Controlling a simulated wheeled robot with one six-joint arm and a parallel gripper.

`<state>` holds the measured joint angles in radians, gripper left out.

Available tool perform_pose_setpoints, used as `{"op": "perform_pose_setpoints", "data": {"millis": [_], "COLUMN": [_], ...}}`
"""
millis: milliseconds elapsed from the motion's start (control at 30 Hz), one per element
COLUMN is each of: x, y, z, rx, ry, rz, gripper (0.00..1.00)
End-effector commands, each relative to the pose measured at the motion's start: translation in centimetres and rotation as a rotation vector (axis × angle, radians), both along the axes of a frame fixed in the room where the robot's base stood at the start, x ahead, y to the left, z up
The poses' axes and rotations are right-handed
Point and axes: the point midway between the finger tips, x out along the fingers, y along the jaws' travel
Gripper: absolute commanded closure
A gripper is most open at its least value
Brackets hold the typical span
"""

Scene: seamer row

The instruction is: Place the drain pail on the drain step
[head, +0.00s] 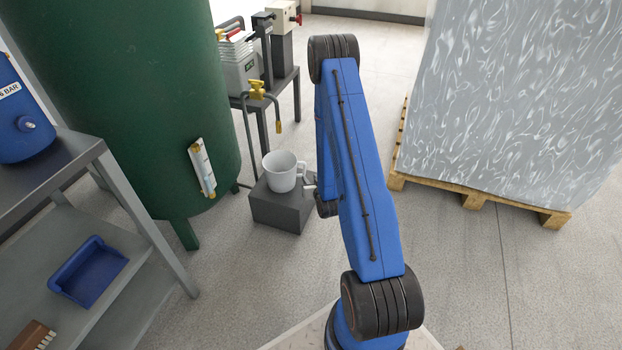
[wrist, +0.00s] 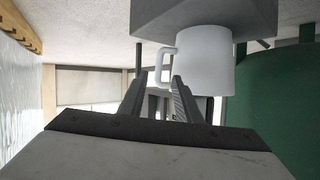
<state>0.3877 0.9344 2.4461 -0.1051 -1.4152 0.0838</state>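The drain pail (head: 280,174) is a white, mug-shaped pail with a side handle. It stands upright on the drain step (head: 276,211), a low dark grey block on the floor in front of the green tank. The wrist view is upside down: the step (wrist: 205,18) is at the top and the pail (wrist: 207,75) appears below it. My gripper (wrist: 157,79) is open, its fingers apart on either side of the pail's handle as seen there. Whether a finger touches the handle cannot be told. In the head view my arm mostly hides the gripper.
A small table (head: 287,82) with boxes stands behind. A grey shelf (head: 70,160) is at left, a wrapped pallet load (head: 515,100) at right. Floor between is clear.

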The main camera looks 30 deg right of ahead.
Motion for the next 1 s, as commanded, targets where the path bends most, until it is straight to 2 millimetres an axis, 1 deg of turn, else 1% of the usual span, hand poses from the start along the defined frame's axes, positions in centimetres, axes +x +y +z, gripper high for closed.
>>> {"op": "perform_pose_setpoints", "data": {"millis": [167, 300, 500, 633, 767, 1000], "x": [0.9, 1.9, 2.4, 2.2, 1.7, -0.5], "y": [0.6, 1.5, 3.2, 4.4, 5.7, 8.3], "z": [2.4, 5.7, 10.5, 13.6, 16.7, 22.4], "rx": [-0.004, -0.007, -0.009, -0.010, -0.010, -0.010], "ry": [0.023, 0.065, 0.133, 0.175, 0.218, 0.296], "rz": [0.015, 0.036, 0.063, 0.080, 0.096, 0.127], "gripper": [0.69, 0.69, 0.69, 0.69, 0.69, 0.69]}}
